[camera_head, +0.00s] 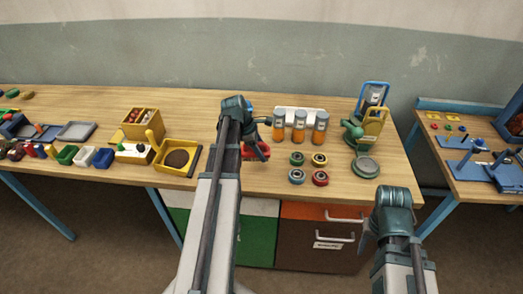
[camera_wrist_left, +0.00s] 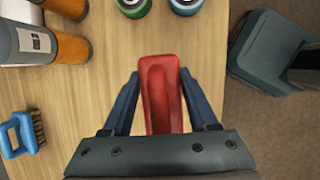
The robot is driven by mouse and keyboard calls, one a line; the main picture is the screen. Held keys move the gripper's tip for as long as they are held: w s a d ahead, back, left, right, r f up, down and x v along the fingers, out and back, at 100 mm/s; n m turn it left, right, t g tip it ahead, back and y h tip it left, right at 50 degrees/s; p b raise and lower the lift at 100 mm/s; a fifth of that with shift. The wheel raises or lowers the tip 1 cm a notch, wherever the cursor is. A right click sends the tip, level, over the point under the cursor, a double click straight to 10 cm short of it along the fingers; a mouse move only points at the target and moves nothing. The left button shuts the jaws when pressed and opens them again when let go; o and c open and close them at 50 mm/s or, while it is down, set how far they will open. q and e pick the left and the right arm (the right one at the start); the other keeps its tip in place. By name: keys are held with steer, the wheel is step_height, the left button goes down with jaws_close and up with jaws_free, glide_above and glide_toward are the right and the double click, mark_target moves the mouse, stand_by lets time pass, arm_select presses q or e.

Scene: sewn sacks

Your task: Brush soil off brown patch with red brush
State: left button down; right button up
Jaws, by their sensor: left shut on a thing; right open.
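My left gripper (camera_head: 254,148) is over the middle of the table, shut on the red brush (camera_head: 262,152). In the left wrist view the red brush (camera_wrist_left: 163,95) lies between the blue fingers (camera_wrist_left: 158,80); its bristles are hidden. A brown round patch (camera_head: 177,158) sits inside a yellow frame (camera_head: 160,168) with a dark edge, to the left of my left gripper and apart from it. Soil on it cannot be made out. My right gripper (camera_head: 388,222) is open and empty, in front of the table's right end; its fingertips are mostly hidden.
Orange jars (camera_head: 299,127) and several ringed discs (camera_head: 297,176) stand right of my left gripper. A blue brush (camera_wrist_left: 22,135) lies near the jars. A green stand (camera_head: 357,133) is further right. A yellow box (camera_head: 143,123) and small blocks are left.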

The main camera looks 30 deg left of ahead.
mark_target(261, 143)
arm_select(q)
steer(key=shift+r+p, duration=1.55)
steer(key=shift+r, duration=0.05)
steer(key=shift+f, duration=0.1)
steer(key=shift+w+a, duration=0.1)
